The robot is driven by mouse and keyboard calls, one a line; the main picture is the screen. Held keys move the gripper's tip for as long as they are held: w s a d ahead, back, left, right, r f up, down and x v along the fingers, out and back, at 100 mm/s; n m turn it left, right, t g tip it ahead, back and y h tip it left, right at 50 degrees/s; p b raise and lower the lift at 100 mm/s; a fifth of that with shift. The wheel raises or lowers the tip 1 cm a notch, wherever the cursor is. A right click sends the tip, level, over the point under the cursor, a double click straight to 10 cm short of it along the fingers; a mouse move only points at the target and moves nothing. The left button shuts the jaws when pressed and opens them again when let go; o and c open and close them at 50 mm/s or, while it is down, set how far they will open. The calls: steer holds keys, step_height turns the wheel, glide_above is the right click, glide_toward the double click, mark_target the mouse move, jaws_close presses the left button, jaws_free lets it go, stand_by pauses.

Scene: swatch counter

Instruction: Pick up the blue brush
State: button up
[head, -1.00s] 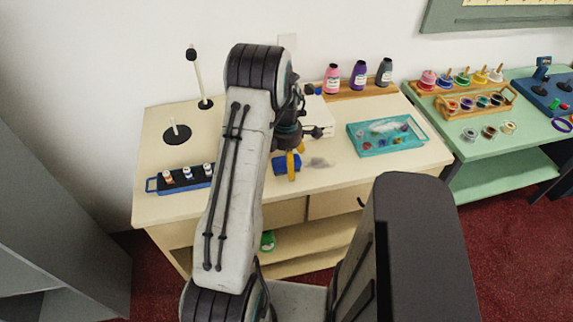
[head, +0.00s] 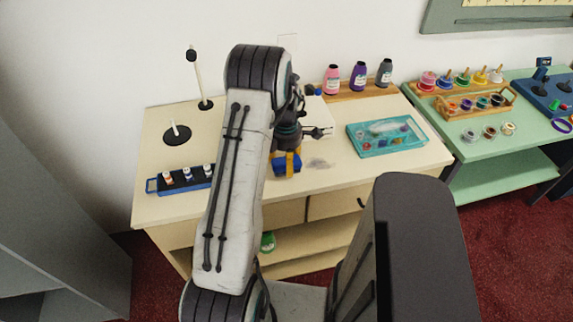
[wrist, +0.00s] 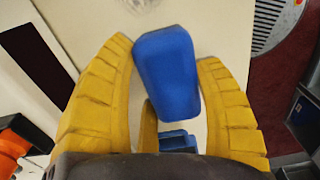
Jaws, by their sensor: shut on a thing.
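The blue brush (head: 279,168) is at the front of the cream counter, held between the yellow fingers of my gripper (head: 289,161). I cannot tell whether the brush is clear of the counter top. My arm hides part of the counter to its left.
A blue rack (head: 152,186) with small bottles stands left of my arm. A teal tray (head: 418,142) lies to the right, with bare counter (head: 338,178) before it. Several bottles stand on a wooden riser (head: 347,94) at the back. A black-based post (head: 205,104) stands back left.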

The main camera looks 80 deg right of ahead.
steer(key=shift+r, duration=0.15)
steer(key=shift+r, duration=0.4)
steer(key=r, duration=0.2)
steer(key=s+r, duration=0.1)
steer(key=r, duration=0.1)
steer(key=shift+a+b, duration=0.15)
steer(key=shift+b, duration=0.2)
steer(key=s+a+r+b, duration=0.1)
steer(key=s+a+r, duration=0.3)
steer(key=s, duration=0.5)
step_height(320, 180, up, 2)
steer(key=shift+s+a+r+b, duration=0.15)
steer(key=shift+s+r+b, duration=0.1)
steer(key=shift+s+b, duration=0.15)
